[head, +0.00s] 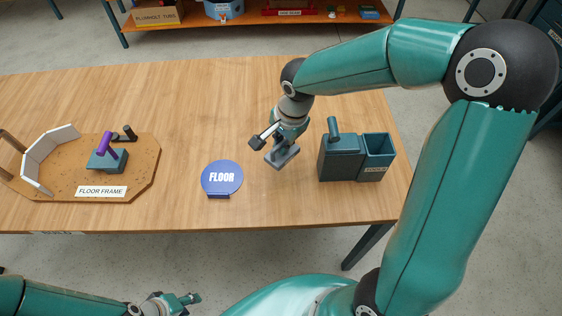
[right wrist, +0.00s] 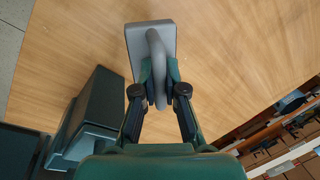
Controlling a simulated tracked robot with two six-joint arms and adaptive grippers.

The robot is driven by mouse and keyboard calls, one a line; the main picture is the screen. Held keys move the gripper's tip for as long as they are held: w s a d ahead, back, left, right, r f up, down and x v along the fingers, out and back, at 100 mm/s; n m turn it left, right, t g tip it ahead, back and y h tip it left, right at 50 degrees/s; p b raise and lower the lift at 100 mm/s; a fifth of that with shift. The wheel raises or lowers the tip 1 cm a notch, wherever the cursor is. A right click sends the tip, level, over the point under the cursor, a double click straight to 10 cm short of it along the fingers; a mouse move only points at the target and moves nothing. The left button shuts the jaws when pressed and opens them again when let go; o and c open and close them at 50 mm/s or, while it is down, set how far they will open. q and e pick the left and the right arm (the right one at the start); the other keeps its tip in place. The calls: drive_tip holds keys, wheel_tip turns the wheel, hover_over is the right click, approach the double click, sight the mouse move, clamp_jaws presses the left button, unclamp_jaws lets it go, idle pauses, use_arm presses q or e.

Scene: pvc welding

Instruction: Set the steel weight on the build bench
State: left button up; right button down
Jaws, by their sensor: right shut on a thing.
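The steel weight (head: 283,157) is a grey block with a looped handle. My right gripper (head: 278,135) is shut on that handle; the weight (right wrist: 137,40) and the fingers (right wrist: 158,92) also show in the right wrist view. My left gripper (head: 187,299) is low in the head view, in front of the bench and away from the weight. Its finger opening is too small to judge.
A teal box with a handle (head: 340,160) and an open bin (head: 378,145) stand right of the weight. A blue disc marked FLOOR (head: 221,176) lies to its left. The FLOOR FRAME board (head: 140,168) at far left holds a teal block with a purple handle (head: 105,145).

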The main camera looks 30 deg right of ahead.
sight(290, 157)
wheel_tip(290, 157, down, 9)
drive_tip(key=shift+r, duration=0.1)
idle(0.4)
drive_tip(key=shift+b, duration=0.3)
drive_tip(key=c, duration=1.2)
unclamp_jaws()
drive_tip(key=shift+c, duration=0.2)
drive_tip(key=r, duration=0.4)
drive_tip(key=s+r, duration=0.1)
drive_tip(key=r, duration=0.2)
drive_tip(key=s+r, duration=0.1)
drive_tip(key=r, duration=0.3)
drive_tip(key=shift+s+d+r+p, duration=0.1)
drive_tip(key=shift+d+r+p, duration=0.15)
drive_tip(key=shift+r+p, duration=0.1)
drive_tip(key=shift+s, duration=0.1)
